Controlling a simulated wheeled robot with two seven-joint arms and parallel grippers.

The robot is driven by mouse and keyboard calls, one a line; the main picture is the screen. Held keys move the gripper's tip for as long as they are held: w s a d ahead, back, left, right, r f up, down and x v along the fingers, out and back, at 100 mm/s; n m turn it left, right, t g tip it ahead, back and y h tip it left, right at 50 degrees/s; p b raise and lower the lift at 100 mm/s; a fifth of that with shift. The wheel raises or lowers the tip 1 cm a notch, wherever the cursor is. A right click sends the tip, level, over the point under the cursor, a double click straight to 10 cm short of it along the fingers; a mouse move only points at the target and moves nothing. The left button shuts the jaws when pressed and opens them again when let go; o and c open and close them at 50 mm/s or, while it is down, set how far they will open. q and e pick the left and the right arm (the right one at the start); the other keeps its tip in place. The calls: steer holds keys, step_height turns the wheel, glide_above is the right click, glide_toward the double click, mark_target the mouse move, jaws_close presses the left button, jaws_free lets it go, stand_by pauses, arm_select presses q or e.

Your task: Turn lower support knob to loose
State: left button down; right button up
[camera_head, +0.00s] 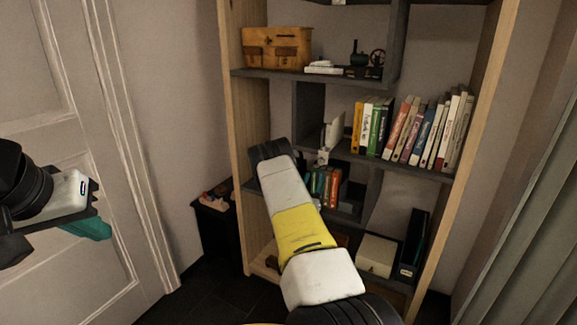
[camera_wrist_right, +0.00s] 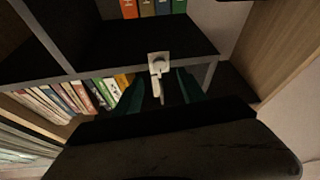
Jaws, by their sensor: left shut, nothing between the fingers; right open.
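A small white fitting with a round knob (camera_wrist_right: 159,66) sits at the shelf edge in the right wrist view, with a thin white lever hanging below it. A white bracket-like piece (camera_head: 335,131) with a small white end stands at the middle shelf's edge in the head view; it may be the same part. My right gripper (camera_wrist_right: 159,92) is open, its two teal fingers on either side of the white lever, with gaps to both. It is hidden behind my arm in the head view. My left gripper (camera_head: 86,227) is shut and empty at the far left, by the door.
A wooden-sided bookcase (camera_head: 246,150) has grey shelves with rows of books (camera_head: 425,128), a yellow-brown case (camera_head: 277,48) and boxes below. A white door (camera_head: 60,130) is at left, a ribbed panel (camera_head: 520,230) at right.

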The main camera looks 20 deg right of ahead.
mark_target(321, 163)
steer(key=x, duration=0.7)
steer(key=shift+w+d+r, duration=0.15)
jaws_close()
